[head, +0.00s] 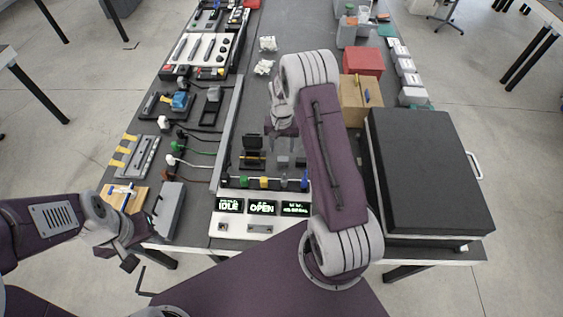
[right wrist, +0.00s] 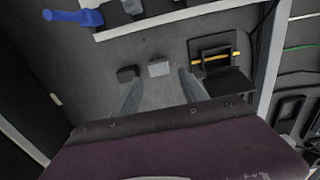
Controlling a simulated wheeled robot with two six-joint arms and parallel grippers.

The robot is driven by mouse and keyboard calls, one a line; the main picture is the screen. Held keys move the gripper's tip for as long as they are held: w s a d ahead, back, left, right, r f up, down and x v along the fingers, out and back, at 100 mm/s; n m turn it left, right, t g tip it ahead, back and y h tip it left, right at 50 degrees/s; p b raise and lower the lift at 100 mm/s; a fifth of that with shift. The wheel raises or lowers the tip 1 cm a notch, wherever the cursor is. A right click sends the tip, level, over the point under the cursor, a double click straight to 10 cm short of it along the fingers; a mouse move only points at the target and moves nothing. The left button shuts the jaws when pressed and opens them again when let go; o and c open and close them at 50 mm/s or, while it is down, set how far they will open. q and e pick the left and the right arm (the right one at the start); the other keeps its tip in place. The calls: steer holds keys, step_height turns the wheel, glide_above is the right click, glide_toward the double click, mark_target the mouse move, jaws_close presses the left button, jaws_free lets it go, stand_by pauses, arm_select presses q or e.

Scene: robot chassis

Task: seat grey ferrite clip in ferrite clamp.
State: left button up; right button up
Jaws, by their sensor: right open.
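The grey ferrite clip (right wrist: 160,68) is a small light-grey block on the dark bench surface; it also shows in the head view (head: 282,161). The black ferrite clamp (right wrist: 222,80), with a raised part and a yellow bar, stands to its right in the right wrist view; in the head view the clamp (head: 252,158) is left of the clip. My right gripper (right wrist: 158,87) is open and empty, its fingers pointing towards the grey clip, apart from it. My left gripper (head: 128,262) hangs off the bench's front left; its jaws are unclear.
A darker block (right wrist: 128,74) sits beside the grey clip. A large black case (head: 430,170) stands on the right. Cables and fixtures fill the left.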

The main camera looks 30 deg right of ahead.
mark_target(283, 159)
steer(key=f, duration=0.3)
steer(key=shift+w+d+f+p, duration=0.1)
steer(key=shift+d+f+p, duration=0.15)
steer(key=shift+p, duration=0.1)
steer(key=shift+a+f, duration=0.15)
steer(key=shift+f, duration=0.15)
steer(key=f, duration=0.2)
steer(key=f+p, duration=0.1)
steer(key=f, duration=0.2)
steer(key=shift+d, duration=0.2)
steer(key=shift+f, duration=0.1)
steer(key=c, duration=0.6)
jaws_close()
